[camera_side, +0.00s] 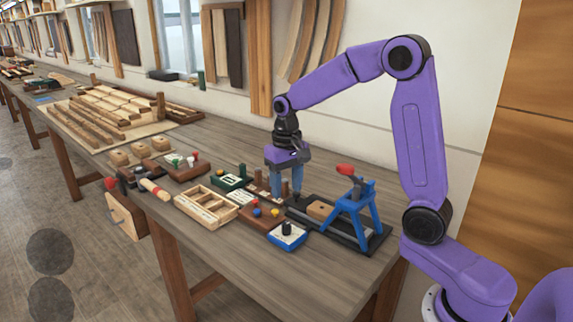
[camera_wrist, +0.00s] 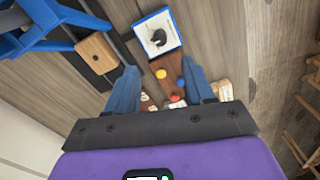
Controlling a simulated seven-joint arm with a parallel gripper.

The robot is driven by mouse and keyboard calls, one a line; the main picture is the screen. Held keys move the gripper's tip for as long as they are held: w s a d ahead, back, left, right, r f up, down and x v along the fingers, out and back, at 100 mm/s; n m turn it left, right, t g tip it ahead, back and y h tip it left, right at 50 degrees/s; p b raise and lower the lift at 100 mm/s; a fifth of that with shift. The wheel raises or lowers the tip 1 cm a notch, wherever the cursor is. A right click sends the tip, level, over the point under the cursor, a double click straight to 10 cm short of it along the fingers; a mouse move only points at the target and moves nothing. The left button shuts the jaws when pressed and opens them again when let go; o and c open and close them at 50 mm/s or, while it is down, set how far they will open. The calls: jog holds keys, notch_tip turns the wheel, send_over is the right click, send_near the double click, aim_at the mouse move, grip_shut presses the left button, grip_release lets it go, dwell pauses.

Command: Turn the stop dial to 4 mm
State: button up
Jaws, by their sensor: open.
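The stop dial appears to be the black knob (camera_side: 287,228) on a blue box with a white top (camera_side: 289,240), near the front edge of the bench. In the wrist view the knob (camera_wrist: 158,38) and the white-topped box (camera_wrist: 148,24) show ahead of my fingers. The scale marks are too small to read. My gripper (camera_side: 285,190) points down behind the box in the side view, above the bench. In the wrist view my gripper (camera_wrist: 162,84) has its blue fingers apart with nothing held between them. It is not touching the knob.
A blue stand with a red handle (camera_side: 346,170) stands on a dark rail beside a wooden block (camera_side: 320,210), right of my gripper. A brown board with coloured knobs (camera_side: 262,222) lies left of the dial box. A wooden tray (camera_side: 207,207) is farther left.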

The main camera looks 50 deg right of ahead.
jog(key=shift+r, duration=2.8)
jog(key=s+a+f+n, duration=0.2)
jog(key=s+a+n, duration=0.55)
jog(key=s, duration=0.45)
jog(key=s+f+n, duration=0.4)
jog(key=s+n, duration=0.4)
jog(key=s, duration=0.9)
jog(key=shift+f, duration=0.15)
